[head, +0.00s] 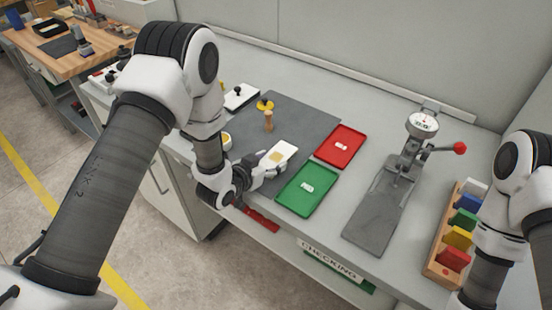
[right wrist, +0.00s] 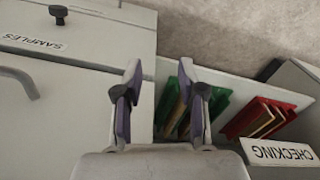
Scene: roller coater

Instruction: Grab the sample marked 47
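A white card with a tan patch (head: 285,150) shows at the front of the dark grey mat in the head view. No number can be read on it, so I cannot tell whether it is the sample marked 47. My left gripper (head: 270,167) is at the card's near left edge, its fingers overlapping the card in the picture. Whether they are closed on it is too small to tell. My right gripper (right wrist: 160,100) is open and empty in the right wrist view, in front of the cabinet. A drawer labelled SAMPLES (right wrist: 60,55) is at the left there, apart from the fingers.
A green tray (head: 307,190) and a red tray (head: 341,146) lie right of the mat (head: 315,118). A gauge press (head: 422,125) stands farther right, beside a wooden rack (head: 437,262) of coloured blocks. A CHECKING label (right wrist: 280,152) marks the shelf holding green and red boards.

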